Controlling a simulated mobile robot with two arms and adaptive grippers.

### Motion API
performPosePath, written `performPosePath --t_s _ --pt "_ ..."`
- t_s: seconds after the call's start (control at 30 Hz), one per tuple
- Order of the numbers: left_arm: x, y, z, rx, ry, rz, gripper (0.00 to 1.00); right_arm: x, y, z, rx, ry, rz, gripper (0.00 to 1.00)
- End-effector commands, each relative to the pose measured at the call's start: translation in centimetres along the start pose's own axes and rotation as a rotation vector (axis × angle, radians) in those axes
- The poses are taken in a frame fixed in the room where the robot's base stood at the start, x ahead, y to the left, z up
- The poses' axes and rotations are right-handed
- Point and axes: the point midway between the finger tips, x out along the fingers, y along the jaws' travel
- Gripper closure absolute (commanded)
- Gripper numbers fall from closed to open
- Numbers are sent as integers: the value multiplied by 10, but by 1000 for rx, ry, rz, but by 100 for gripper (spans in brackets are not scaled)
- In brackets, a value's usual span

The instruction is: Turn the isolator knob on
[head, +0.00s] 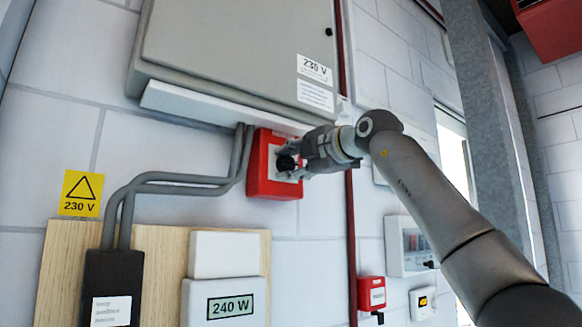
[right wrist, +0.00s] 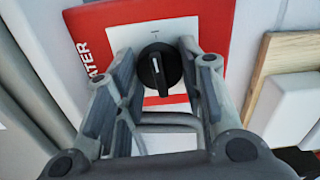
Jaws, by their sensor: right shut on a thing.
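The isolator is a red box (head: 262,183) on the wall under a grey cabinet. Its black round knob (head: 285,162) sits on a white plate and is partly hidden by my right gripper (head: 296,160). In the right wrist view the knob (right wrist: 159,69) shows between the two fingers of my right gripper (right wrist: 157,62), which is shut on it. A white pointer line on the knob stands close to upright in that view. The red box (right wrist: 100,28) carries white lettering ending in "ATER". My left gripper is in neither view.
A grey cabinet (head: 235,45) with a 230 V label hangs above. Grey conduits (head: 175,183) run left of the isolator. A meter reading 240 W (head: 225,303) is on a wooden board below. A small red box (head: 371,291) is lower right.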

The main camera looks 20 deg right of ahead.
Motion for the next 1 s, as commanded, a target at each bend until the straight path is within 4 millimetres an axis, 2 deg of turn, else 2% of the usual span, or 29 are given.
performPosePath --t_s 0.3,0.8,0.83,1.0 --pt "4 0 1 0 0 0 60 0 -1 1 102 -2 -1 87" --pt "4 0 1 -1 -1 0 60 0 -1 1 118 -1 -3 87" --pt "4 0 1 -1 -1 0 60 0 -1 1 118 -1 -3 60" --pt "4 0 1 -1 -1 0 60 0 -1 0 117 -1 -2 40"
